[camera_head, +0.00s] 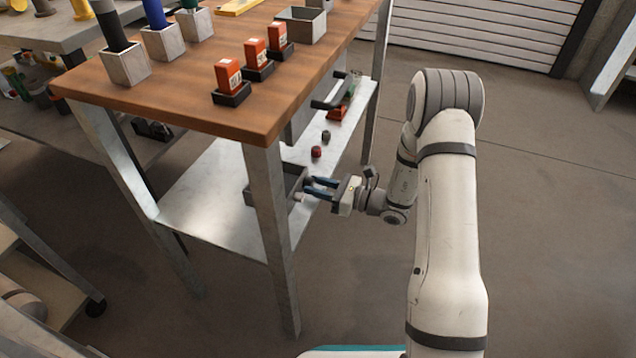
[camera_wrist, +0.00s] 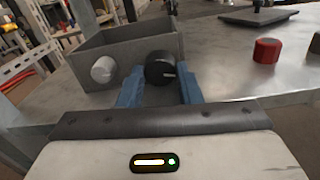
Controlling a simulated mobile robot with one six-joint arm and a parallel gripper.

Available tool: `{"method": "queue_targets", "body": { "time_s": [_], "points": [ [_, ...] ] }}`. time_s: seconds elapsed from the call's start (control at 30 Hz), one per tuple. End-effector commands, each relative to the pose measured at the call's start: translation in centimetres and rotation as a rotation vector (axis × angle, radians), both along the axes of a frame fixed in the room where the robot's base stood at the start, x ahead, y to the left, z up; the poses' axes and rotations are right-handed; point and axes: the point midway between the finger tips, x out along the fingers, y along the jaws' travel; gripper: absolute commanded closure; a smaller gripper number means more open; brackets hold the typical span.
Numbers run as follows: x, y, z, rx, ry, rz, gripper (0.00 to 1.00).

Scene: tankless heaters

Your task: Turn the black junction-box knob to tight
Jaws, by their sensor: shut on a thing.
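The black knob (camera_wrist: 160,69) is on the front face of a grey junction box (camera_wrist: 110,44), with a pale line on its face pointing right. A light grey knob (camera_wrist: 103,69) sits to its left on the same face. My gripper (camera_wrist: 158,92) has its two blue fingers on either side of the black knob and is shut on it. In the head view my gripper (camera_head: 320,187) reaches in from the right to the grey box (camera_head: 291,177) on the lower shelf. The fingers hide most of the black knob there.
The box stands on a metal lower shelf (camera_head: 200,205) under a wooden bench top (camera_head: 190,100). A table leg (camera_head: 268,215) stands in front. A red cap (camera_wrist: 267,50) and a dark cap (camera_head: 326,135) sit right of the box. Floor to the right is clear.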

Motion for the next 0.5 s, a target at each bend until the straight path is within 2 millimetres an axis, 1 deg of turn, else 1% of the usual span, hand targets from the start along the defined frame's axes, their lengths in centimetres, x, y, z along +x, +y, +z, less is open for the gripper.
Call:
{"method": "queue_targets", "body": {
  "time_s": [0.03,0.2,0.5],
  "points": [
    [-0.02,-0.12,0.48,0.01,0.039,-0.004,0.91],
    [-0.03,-0.13,0.26,0.047,0.139,-0.004,0.91],
    [-0.02,-0.13,-0.05,0.058,0.164,-0.004,0.92]
  ]
}}
